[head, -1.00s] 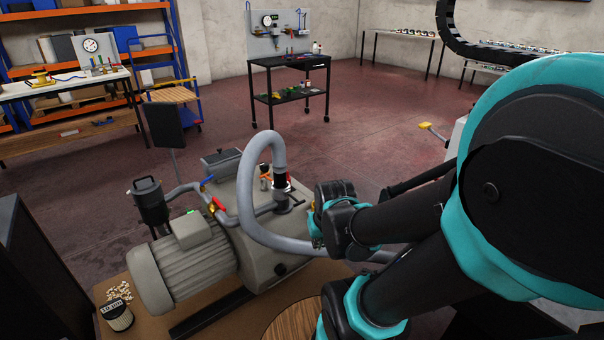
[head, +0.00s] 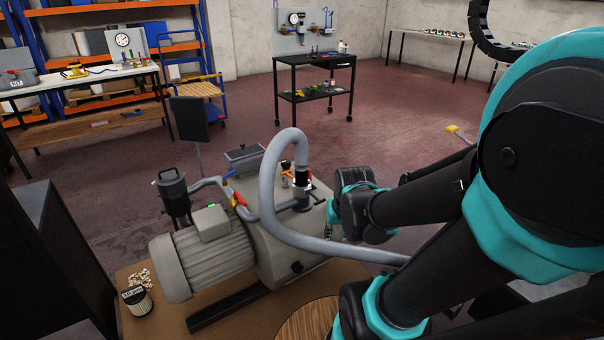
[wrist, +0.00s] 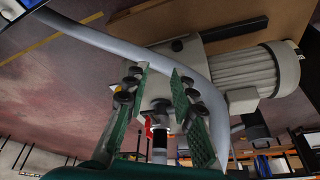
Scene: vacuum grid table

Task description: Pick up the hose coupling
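The hose coupling (head: 302,180) is a black and pale collar where the grey hose (head: 268,195) comes down onto the pump (head: 270,245). In the wrist view a dark and pale cylinder that looks like this coupling (wrist: 159,145) shows low between the fingers, beside a red lever (wrist: 149,127). My gripper (wrist: 158,72) is open, with its green fingers spread apart and nothing held between them. In the head view my wrist is just right of the coupling and hides most of the fingers. I cannot tell the exact gap to the coupling.
The hose loops over and runs right behind my arm; it also passes behind the right finger in the wrist view (wrist: 222,108). A ribbed motor (head: 205,258), a black canister (head: 174,192) and a labelled tub (head: 137,302) are left. A black cart (head: 315,62) stands behind, with open floor between.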

